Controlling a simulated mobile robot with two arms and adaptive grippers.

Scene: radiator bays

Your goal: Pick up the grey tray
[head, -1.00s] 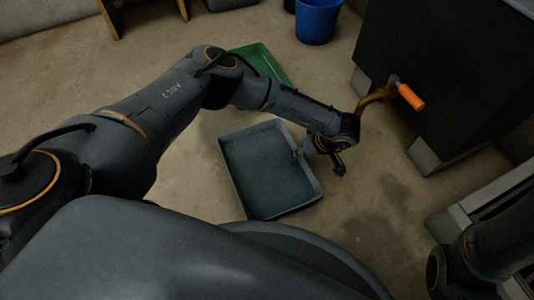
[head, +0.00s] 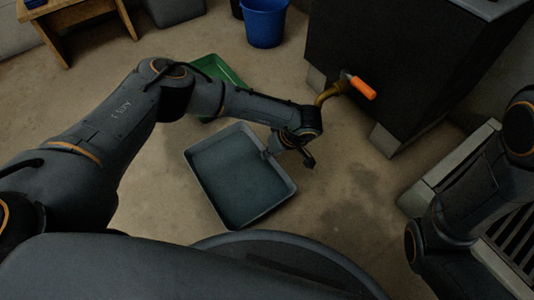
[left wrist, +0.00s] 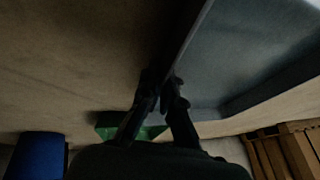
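The grey tray (head: 222,187) is a shallow rectangular tray in the middle of the head view, and it looks empty. My left gripper (head: 306,160) is at the right-hand side of the tray, near its upper right edge. In the left wrist view the tray's wall (left wrist: 190,40) runs between the two fingers (left wrist: 162,92), which look closed on it. The fingertips' contact is dark and partly hidden. I cannot tell whether the tray is clear of the floor. Part of my right arm shows at the right edge of the head view, but its gripper does not.
A green tray (head: 222,72) lies behind my left arm. A blue bucket (head: 264,22) and a wooden stand (head: 92,22) are at the back. A dark cabinet (head: 400,65) with an orange-handled valve (head: 362,88) stands to the right, near a slatted grate (head: 515,225).

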